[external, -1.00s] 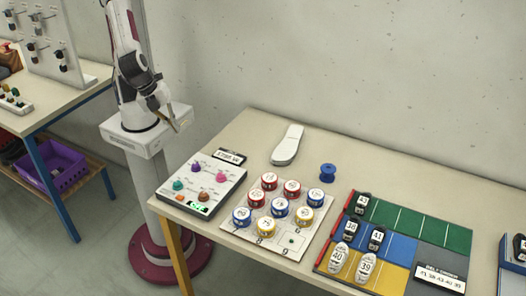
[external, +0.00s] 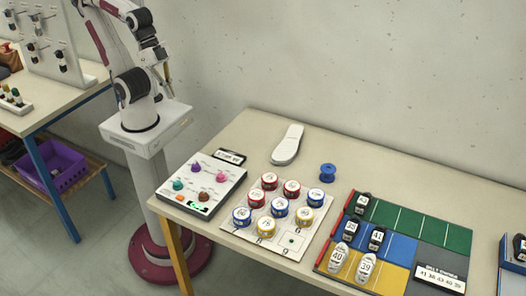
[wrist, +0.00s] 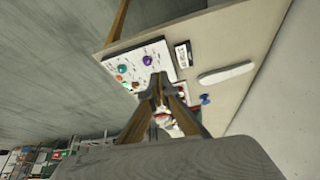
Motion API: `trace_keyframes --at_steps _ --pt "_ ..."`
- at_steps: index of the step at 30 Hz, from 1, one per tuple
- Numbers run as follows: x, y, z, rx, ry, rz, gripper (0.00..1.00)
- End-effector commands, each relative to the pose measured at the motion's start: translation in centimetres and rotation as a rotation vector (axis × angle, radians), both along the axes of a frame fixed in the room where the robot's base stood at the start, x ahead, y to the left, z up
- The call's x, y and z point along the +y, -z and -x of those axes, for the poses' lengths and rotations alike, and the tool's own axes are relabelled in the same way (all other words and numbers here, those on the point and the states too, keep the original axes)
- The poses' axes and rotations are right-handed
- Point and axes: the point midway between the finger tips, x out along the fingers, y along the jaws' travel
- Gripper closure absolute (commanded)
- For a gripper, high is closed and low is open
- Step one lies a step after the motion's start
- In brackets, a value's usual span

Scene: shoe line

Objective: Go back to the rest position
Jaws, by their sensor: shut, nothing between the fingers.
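My gripper (external: 169,79) hangs beside my raised arm, above and behind the left end of the table, pointing down. It is shut and empty, clear of every object. In the wrist view its closed fingertips (wrist: 158,82) show in front of the table scene.
The table (external: 240,135) holds a control panel (external: 187,207) with coloured knobs, a board (external: 303,232) of numbered round tins, a white shoe sole (external: 288,145), a blue spool (external: 328,172) and a coloured mat (external: 425,222) with several numbered shoes. A concrete wall stands behind.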

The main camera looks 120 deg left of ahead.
Motion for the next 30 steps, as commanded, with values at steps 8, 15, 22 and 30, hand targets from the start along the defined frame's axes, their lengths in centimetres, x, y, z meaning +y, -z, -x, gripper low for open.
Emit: trace_keyframes --at_steps 8,15,22,30 --pt "2.5 -1.7 0.2 -0.079 -0.110 0.003 1.00" --pt "2.8 -1.7 0.2 -0.078 -0.121 0.002 1.00" --pt "2.8 -1.7 0.2 -0.077 -0.120 0.002 0.71" --pt "2.7 -1.7 0.2 -0.077 -0.114 0.002 0.01"
